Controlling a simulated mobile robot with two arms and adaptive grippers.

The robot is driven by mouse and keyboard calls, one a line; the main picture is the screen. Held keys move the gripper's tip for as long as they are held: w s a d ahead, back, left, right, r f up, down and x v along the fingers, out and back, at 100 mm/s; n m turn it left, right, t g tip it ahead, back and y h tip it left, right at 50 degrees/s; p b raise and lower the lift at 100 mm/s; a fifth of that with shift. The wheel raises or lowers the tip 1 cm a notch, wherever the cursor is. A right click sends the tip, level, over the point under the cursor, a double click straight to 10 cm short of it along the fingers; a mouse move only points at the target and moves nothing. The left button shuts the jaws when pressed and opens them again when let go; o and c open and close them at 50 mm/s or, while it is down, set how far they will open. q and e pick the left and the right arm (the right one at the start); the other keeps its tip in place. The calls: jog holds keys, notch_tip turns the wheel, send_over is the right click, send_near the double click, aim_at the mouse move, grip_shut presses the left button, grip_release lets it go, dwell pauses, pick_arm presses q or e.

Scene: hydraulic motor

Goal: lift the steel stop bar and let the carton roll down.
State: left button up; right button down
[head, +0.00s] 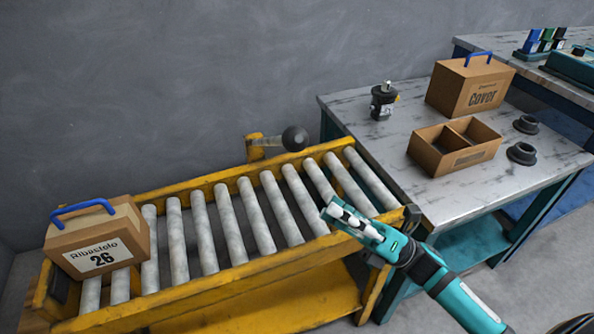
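The carton (100,238), brown with a blue handle and a label reading "Ribastolo 26", sits at the left end of the yellow roller conveyor (215,277). A short steel bar (273,141) with a black ball knob (295,138) comes out of a yellow bracket (255,149) on the far rail. It looks like the stop bar and shows above the rollers, well right of the carton. My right gripper (345,215) is over the right end of the conveyor, apart from bar and carton. Its fingers look close together; their opening is unclear. My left gripper is out of view.
A marble-topped table (400,163) stands at the conveyor's right end. It holds a "Cover" box (468,85), an open divided box (454,147), a small dark motor-like part (383,102) and two black rings (521,153). The rollers right of the carton are bare.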

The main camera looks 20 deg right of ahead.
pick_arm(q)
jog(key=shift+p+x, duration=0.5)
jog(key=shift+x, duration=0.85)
pick_arm(e)
jog(key=w+a+r, duration=0.5)
jog(key=r, duration=0.2)
jog(key=shift+a+r, duration=0.2)
jog(key=shift+r, duration=0.05)
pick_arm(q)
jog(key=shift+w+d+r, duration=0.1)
pick_arm(e)
jog(key=shift+w, duration=0.15)
